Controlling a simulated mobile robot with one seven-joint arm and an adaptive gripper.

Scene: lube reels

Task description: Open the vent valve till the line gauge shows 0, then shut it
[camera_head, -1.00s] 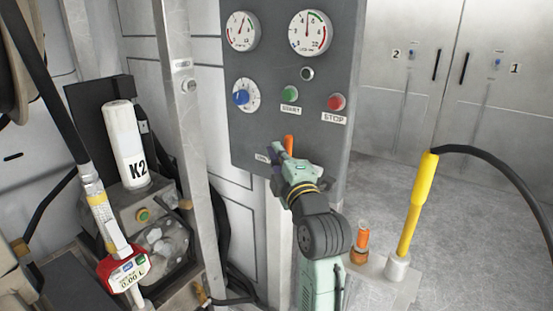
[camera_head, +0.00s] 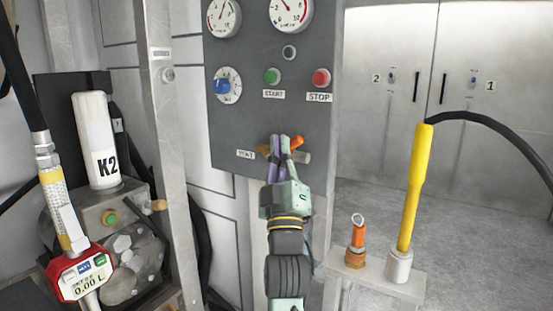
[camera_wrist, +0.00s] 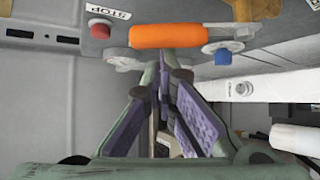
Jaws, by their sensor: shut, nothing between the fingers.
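Two round gauges, left (camera_head: 222,16) and right (camera_head: 290,12), sit at the panel top, both cut off by the picture edge. The right gauge's needle leans up-left; its exact reading is unclear.
The panel also bears a blue knob (camera_head: 221,87), a green start button (camera_head: 272,76) and a red stop button (camera_head: 321,77). A yellow nozzle (camera_head: 415,190) with a black hose stands at right. A metal post (camera_head: 167,180) stands left of the panel.

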